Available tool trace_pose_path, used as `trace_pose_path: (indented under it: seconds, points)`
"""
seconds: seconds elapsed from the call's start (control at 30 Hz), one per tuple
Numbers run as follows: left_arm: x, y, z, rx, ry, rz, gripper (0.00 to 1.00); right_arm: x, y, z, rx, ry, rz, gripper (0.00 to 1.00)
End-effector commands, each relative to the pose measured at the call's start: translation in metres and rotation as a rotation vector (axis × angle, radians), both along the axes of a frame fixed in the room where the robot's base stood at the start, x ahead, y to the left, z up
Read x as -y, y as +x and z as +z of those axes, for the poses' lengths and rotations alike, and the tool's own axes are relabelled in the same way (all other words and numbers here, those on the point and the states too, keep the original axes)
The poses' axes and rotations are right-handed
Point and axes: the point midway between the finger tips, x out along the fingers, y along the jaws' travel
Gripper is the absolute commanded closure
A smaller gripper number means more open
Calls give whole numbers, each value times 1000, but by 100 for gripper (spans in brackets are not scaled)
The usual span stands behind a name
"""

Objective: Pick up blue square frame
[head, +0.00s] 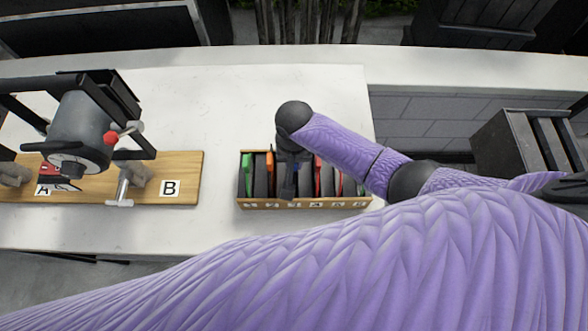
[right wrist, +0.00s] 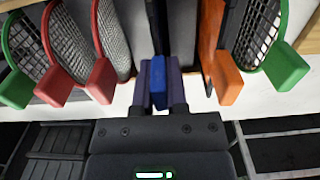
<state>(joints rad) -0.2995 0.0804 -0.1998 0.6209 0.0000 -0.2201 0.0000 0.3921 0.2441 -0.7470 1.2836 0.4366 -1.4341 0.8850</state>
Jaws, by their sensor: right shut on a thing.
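The blue square frame shows in the right wrist view as a blue tab (right wrist: 158,82) between my fingers. My right gripper (right wrist: 158,88) is shut on this tab. In the head view my right gripper (head: 288,188) points down into the wooden rack (head: 300,204), and the wrist and fingers hide most of the blue frame. The frame appears to be still among the rack's slots. I cannot tell whether it is lifted at all. My left gripper is not in view.
Beside the blue frame stand an orange frame (right wrist: 229,80), red frames (right wrist: 101,80) and green frames (right wrist: 285,66). A wooden board (head: 190,180) with A and B labels and a dark machine (head: 80,130) is at left. White counter lies clear between board and rack.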

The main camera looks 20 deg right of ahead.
Motion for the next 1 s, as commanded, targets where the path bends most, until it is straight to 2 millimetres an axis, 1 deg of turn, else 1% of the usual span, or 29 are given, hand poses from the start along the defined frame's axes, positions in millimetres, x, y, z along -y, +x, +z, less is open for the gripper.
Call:
trace_pose_path:
  seconds: [0.87,0.93,0.97,1.0]
  points:
    - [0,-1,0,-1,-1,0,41,0,0,0,0,0,0,100]
    - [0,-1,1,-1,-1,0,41,0,0,2,0,1,0,100]
    - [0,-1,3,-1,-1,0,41,0,0,5,1,1,0,100]
    - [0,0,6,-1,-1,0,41,0,0,13,1,1,0,100]
